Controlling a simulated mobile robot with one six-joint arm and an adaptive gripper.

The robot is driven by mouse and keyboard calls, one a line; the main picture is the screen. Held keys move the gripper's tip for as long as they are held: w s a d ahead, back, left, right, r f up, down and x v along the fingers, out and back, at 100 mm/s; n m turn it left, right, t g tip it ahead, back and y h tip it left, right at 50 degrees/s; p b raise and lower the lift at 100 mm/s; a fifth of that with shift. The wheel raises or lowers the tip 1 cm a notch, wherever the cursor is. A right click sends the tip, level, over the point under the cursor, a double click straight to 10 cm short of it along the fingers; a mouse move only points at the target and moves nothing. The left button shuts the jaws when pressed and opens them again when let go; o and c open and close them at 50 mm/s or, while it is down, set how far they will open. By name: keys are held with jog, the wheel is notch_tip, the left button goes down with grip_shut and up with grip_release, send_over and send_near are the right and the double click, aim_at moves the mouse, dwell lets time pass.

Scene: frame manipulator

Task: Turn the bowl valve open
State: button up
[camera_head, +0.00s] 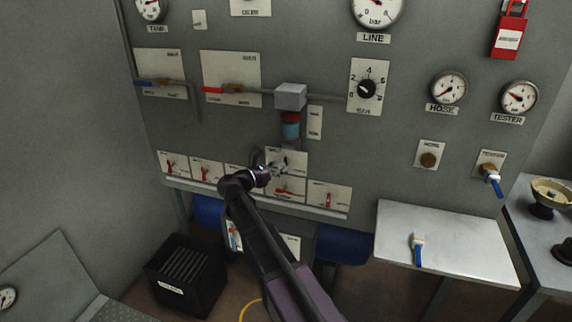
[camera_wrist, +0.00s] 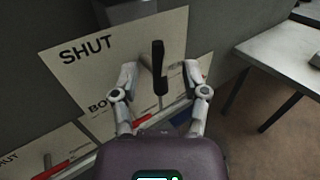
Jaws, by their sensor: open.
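The bowl valve has a black lever (camera_wrist: 158,66) on a pale plate (camera_wrist: 98,62) in the wrist view. The plate reads "SHUT", and a label starting "BO" is partly hidden by my gripper. The lever stands roughly upright in the picture. My gripper (camera_wrist: 160,76) is open, with one finger on each side of the lever; I cannot tell whether either touches it. In the head view my gripper (camera_head: 278,160) is in front of the plate (camera_head: 297,154), below the red and blue bowl (camera_head: 290,128), and the lever cannot be made out.
A grey block (camera_head: 290,96) sits above the bowl. Red-handled valves line the panel's lower edge, including one on the left (camera_head: 171,167). A shelf (camera_head: 450,240) with a blue-handled part (camera_head: 418,250) is to the right. A black crate (camera_head: 187,272) stands below left.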

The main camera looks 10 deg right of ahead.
jog(key=shift+x, duration=1.05)
grip_shut()
